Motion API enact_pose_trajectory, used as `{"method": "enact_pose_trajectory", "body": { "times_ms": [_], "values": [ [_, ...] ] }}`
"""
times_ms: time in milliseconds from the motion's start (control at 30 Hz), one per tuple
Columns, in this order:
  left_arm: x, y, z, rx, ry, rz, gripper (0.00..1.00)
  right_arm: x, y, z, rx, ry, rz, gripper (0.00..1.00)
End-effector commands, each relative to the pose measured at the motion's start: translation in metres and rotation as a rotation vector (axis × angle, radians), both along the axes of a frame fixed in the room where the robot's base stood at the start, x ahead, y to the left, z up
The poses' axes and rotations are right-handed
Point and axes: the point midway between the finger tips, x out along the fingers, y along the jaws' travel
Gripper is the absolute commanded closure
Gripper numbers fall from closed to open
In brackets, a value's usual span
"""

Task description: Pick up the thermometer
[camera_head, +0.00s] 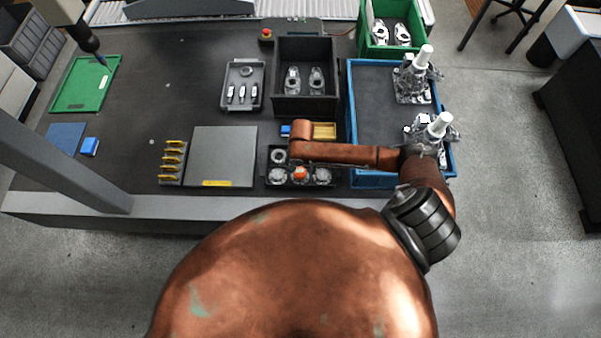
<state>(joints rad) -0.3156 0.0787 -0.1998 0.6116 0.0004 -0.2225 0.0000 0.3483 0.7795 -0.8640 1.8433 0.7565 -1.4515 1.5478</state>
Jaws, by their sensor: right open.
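I cannot pick out the thermometer for certain. A small blue object (285,131) lies just left of the end of my right arm, partly covered by it. A small blue block (89,146) lies at the far left of the table. My right arm comes in from the right and reaches left over the table's front part. My right gripper (300,132) is at its end, open, near the small blue object; its fingertips are not clear from above. No left gripper shows.
A blue tote (351,100) holds two metal castings with white cylinders. A grey post (60,165) crosses the left.

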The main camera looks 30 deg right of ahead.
Motion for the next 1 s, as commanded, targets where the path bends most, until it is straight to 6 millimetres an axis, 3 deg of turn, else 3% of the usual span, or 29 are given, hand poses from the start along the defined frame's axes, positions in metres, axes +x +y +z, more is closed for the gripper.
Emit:
{"method": "enact_pose_trajectory", "body": {
  "times_ms": [133, 400, 533, 800, 1000],
  "values": [
    [-0.009, 0.001, 0.0, 0.001, 0.01, 0.002, 1.0, 0.002, 0.002, -0.024, 0.0, 0.003, -0.001, 0.41],
    [0.043, -0.001, 0.003, -0.002, -0.056, -0.011, 1.0, 0.001, 0.001, -0.037, 0.0, 0.003, -0.002, 0.41],
    [0.037, -0.001, 0.002, -0.001, -0.046, -0.01, 1.0, 0.001, 0.001, -0.037, 0.0, 0.001, -0.002, 0.43],
    [0.015, 0.0, 0.001, 0.0, -0.019, -0.004, 1.0, 0.001, 0.001, -0.037, 0.0, 0.002, -0.002, 0.61],
    [0.01, 0.001, 0.0, 0.001, -0.013, -0.004, 1.0, 0.001, 0.001, -0.037, 0.0, 0.001, -0.002, 0.75]
  ]
}}
